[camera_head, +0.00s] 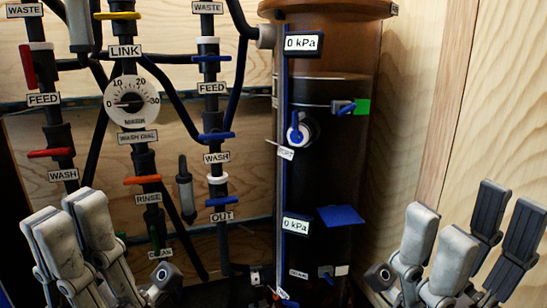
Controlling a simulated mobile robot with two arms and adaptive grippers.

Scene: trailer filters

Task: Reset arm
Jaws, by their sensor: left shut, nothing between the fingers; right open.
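My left gripper (66,206) is at the lower left, its grey fingers pointing up. It is shut with nothing in it. It stands in front of the lower pipework, apart from the valve handles as far as I can tell. My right gripper (468,218) is at the lower right, in front of the wooden side wall. Its light fingers and dark fingers stand apart, open and empty. The lower parts of both arms are cut off by the frame's bottom edge.
A tall dark cylinder tank (345,180) with 0 kPa labels stands between the grippers. Black pipes with red, orange, blue, yellow and green valve handles fill the left, around a white wash dial (131,102). A blue flap (341,215) sticks out from the tank.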

